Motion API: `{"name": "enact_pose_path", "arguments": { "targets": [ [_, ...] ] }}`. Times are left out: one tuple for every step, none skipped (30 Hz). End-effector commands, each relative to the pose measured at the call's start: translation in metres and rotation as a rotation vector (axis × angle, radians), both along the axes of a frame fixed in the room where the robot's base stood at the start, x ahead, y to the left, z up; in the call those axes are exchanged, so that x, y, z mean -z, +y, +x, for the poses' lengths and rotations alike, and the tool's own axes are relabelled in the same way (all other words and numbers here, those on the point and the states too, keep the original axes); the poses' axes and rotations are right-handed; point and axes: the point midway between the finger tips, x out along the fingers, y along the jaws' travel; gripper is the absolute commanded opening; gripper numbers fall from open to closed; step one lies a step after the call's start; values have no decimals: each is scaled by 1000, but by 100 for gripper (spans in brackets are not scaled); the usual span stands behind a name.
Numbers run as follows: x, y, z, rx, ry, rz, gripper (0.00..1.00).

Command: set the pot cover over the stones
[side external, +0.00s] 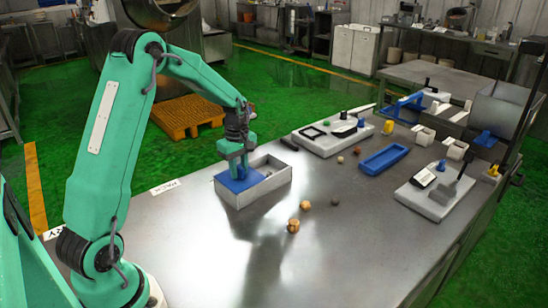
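My gripper (237,172) points down over the left part of an open grey box (258,193) on the metal table. A flat blue piece (238,185) is at the gripper's tip, in or over the box's left part. I cannot tell if it is the pot cover, or whether my fingers are shut on it. Some small pale shapes show in the box's right part, too small to name. Small stone-like lumps lie on the table: an orange one (293,226), a tan one (306,205) and a dark grey one (335,202).
A pale board with black frames (333,135) lies behind the box. A blue tray (384,159) and another pale board (434,193) with a grey tool are to the right. The front middle of the table is clear.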

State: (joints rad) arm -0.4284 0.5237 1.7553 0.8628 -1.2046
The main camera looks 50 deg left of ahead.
Motion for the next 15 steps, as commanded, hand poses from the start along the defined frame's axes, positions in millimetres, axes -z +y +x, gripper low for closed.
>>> {"name": "enact_pose_path", "arguments": {
  "targets": [
    [0, 0, 0, 0, 0, 0, 15],
    [0, 0, 0, 0, 0, 0, 9],
    [0, 0, 0, 0, 0, 0, 1],
    [0, 0, 0, 0, 0, 0, 0],
    [0, 0, 0, 0, 0, 0, 0],
    [0, 0, 0, 0, 0, 0, 0],
    [0, 0, 0, 0, 0, 0, 0],
    [0, 0, 0, 0, 0, 0, 0],
    [0, 0, 0, 0, 0, 0, 0],
    [0, 0, 0, 0, 0, 0, 0],
    [0, 0, 1, 0, 0, 0, 0],
    [0, 0, 2, 0, 0, 0, 0],
    [0, 0, 3, 0, -1, 0, 0],
    [0, 1, 5, 0, -1, 0, 0],
    [0, 1, 8, 1, -2, 1, 0]
  ]
}}
